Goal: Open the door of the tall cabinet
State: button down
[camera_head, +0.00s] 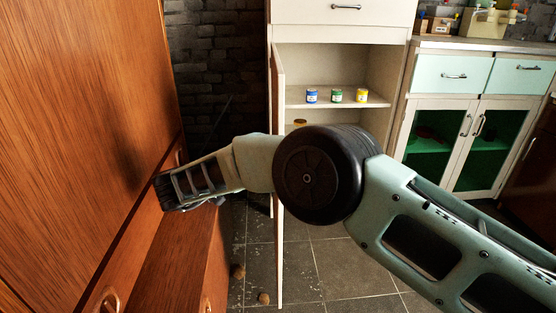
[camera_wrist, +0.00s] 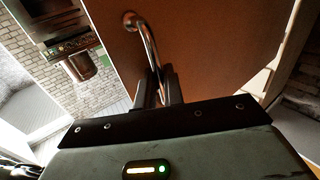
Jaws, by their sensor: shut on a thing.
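The tall cabinet's brown wooden door (camera_head: 80,110) fills the left of the head view. It also shows as a brown panel in the wrist view (camera_wrist: 215,50). A curved metal handle (camera_wrist: 150,45) stands out from it. My gripper (camera_wrist: 158,92) is shut on this handle, with a finger on each side near its lower end. In the head view my gripper (camera_head: 170,190) is close to the wooden front, and the handle is hidden there. I cannot tell whether the door is ajar.
A pale green counter unit (camera_head: 450,78) is at right. Tiled floor (camera_head: 340,270) is mostly clear.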

jog(key=a, duration=0.2)
jog(key=w+a, duration=0.1)
jog(key=shift+r, duration=0.3)
dwell(0.3)
jog(key=c, duration=1.8)
grip_release()
jog(key=shift+r, duration=0.1)
